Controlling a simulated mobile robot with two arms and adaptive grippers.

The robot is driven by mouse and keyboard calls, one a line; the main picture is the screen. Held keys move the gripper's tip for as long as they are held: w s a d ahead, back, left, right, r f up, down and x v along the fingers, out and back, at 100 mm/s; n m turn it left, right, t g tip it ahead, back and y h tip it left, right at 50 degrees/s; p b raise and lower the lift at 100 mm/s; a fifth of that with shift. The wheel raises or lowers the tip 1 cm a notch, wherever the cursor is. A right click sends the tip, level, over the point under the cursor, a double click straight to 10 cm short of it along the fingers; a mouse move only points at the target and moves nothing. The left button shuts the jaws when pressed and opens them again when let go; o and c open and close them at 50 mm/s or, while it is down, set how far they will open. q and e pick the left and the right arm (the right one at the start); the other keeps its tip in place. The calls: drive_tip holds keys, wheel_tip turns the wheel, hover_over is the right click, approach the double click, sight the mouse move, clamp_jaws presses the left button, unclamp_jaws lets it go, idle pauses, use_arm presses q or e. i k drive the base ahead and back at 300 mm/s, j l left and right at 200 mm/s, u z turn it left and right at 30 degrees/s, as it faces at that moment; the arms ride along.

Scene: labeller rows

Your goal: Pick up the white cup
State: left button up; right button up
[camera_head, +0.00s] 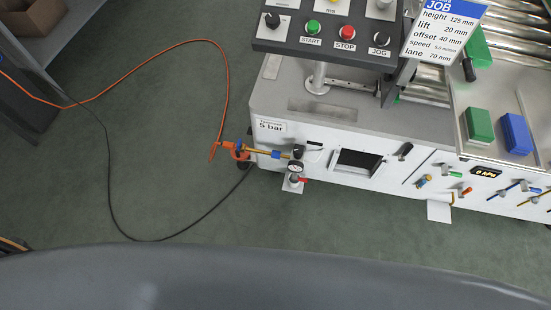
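I cannot make out a white cup anywhere in the head view. Neither my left gripper nor my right gripper is in view. A smooth dark grey curved surface fills the bottom of the view and hides whatever lies behind it.
A white machine (320,155) stands at the right, with a button panel (330,42), a job sign (440,25), and green (479,125) and blue (516,134) blocks on top. An orange hose (228,85) and black cable (108,160) cross the green floor (160,130). A shelf (70,35) holds a cardboard box (32,14).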

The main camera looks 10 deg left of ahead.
sight(292, 184)
drive_tip(key=z, duration=0.55)
drive_tip(key=i+j+z, duration=0.1)
drive_tip(key=j+z, duration=0.35)
drive_tip(key=j, duration=0.15)
drive_tip(key=j+z, duration=0.45)
drive_tip(key=k+j+z, duration=0.1)
drive_tip(key=j+z, duration=0.35)
drive_tip(key=j, duration=0.25)
